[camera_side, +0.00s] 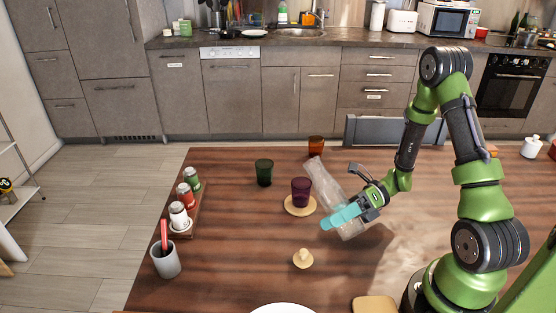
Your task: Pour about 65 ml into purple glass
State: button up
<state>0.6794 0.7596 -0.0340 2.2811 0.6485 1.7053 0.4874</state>
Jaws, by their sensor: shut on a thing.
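The purple glass (301,191) stands upright on a round wooden coaster (298,210) near the middle of the table. My gripper (338,217), with cyan fingers, is shut on a clear bottle (323,181) just right of the glass. The bottle is tilted, its upper end leaning to the left and back, its lower end to the right and front. Whether its lower end touches the table is unclear. I cannot make out any liquid in the bottle or in the glass, and no stream shows.
A green glass (264,172) stands left of the purple one, and an orange glass (316,146) behind. A tray with shakers (179,213) and a grey cup (165,260) are at the left. A small wooden piece (303,259) lies in front. Table (235,240) between is clear.

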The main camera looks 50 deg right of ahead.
jog(key=shift+s+f+m+g, duration=0.25)
jog(key=shift+s+m, duration=0.2)
jog(key=shift+m, duration=0.25)
jog(key=shift+a+r, duration=0.1)
jog(key=shift+r, duration=0.05)
jog(key=shift+s+r+m+g, duration=0.35)
jog(key=shift+r+m, duration=0.15)
jog(key=shift+m, duration=0.2)
jog(key=shift+w+r, duration=0.1)
jog(key=shift+r, duration=0.25)
jog(key=shift+w+r+m+g, duration=0.15)
jog(key=shift+r+m+g, duration=0.25)
jog(key=shift+r+m, duration=0.45)
jog(key=shift+s, duration=0.4)
dwell(0.4)
jog(key=shift+r+m, duration=0.2)
jog(key=shift+m, duration=0.15)
dwell(1.5)
jog(key=shift+f, duration=0.1)
